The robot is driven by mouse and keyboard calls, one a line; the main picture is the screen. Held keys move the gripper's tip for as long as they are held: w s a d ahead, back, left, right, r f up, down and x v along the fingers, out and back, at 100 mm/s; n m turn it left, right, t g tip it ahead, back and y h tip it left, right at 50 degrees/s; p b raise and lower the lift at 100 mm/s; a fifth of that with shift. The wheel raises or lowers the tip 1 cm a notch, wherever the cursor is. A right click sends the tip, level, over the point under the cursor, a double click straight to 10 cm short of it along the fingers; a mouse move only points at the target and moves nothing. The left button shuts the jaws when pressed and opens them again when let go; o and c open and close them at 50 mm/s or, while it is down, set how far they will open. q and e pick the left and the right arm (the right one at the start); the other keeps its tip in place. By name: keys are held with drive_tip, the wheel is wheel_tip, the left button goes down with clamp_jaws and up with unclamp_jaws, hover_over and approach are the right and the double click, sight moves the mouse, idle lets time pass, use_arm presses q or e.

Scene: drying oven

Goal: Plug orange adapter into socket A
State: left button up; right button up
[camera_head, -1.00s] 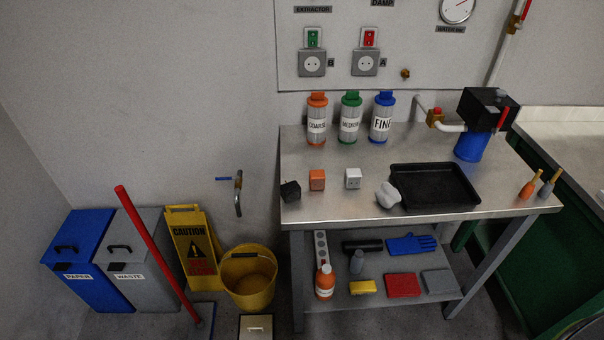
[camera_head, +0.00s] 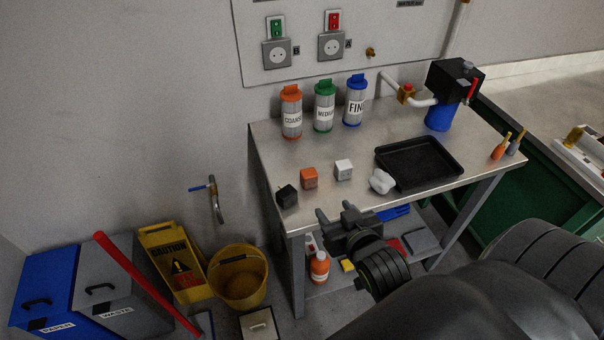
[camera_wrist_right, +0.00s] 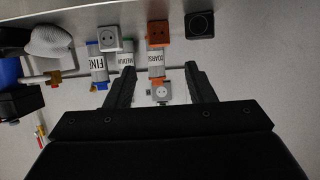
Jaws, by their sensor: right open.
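The orange adapter (camera_head: 309,178) is a small cube on the metal table, between a black cube and a white one. In the right wrist view the orange adapter (camera_wrist_right: 157,33) shows beyond the fingertips, roughly centred between them. Socket A (camera_head: 331,46) is a grey wall socket with a red switch above it and nothing plugged in. My right gripper (camera_head: 336,212) is open and empty at the table's front edge, apart from the adapter. Its two fingers (camera_wrist_right: 160,68) are spread wide in the wrist view. My left gripper is not in view.
The black cube (camera_head: 287,196) and white cube (camera_head: 344,169) flank the adapter. A white lump (camera_head: 381,181) and black tray (camera_head: 432,161) lie to the right. Filter canisters (camera_head: 324,108) stand behind, below the sockets. Socket B (camera_head: 276,53) is left of A.

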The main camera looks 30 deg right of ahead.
drive_tip(key=p, duration=0.1)
approach(312, 181)
drive_tip(key=x, duration=0.4)
drive_tip(key=shift+a, duration=0.15)
drive_tip(key=shift+w+f, duration=0.4)
drive_tip(key=shift+w, duration=0.2)
drive_tip(key=shift+d+p+x, duration=0.1)
drive_tip(key=shift+p+x, duration=0.3)
drive_tip(key=shift+x, duration=0.9)
drive_tip(key=shift+d+p+x, duration=0.15)
drive_tip(key=shift+p+x, duration=0.2)
drive_tip(key=shift+x, duration=0.95)
drive_tip(key=shift+s+r, duration=0.1)
drive_tip(key=shift+c, duration=0.4)
drive_tip(key=c, duration=0.7)
drive_tip(key=shift+r, duration=0.1)
wheel_tip(312, 181, up, 10)
drive_tip(key=shift+f, duration=0.1)
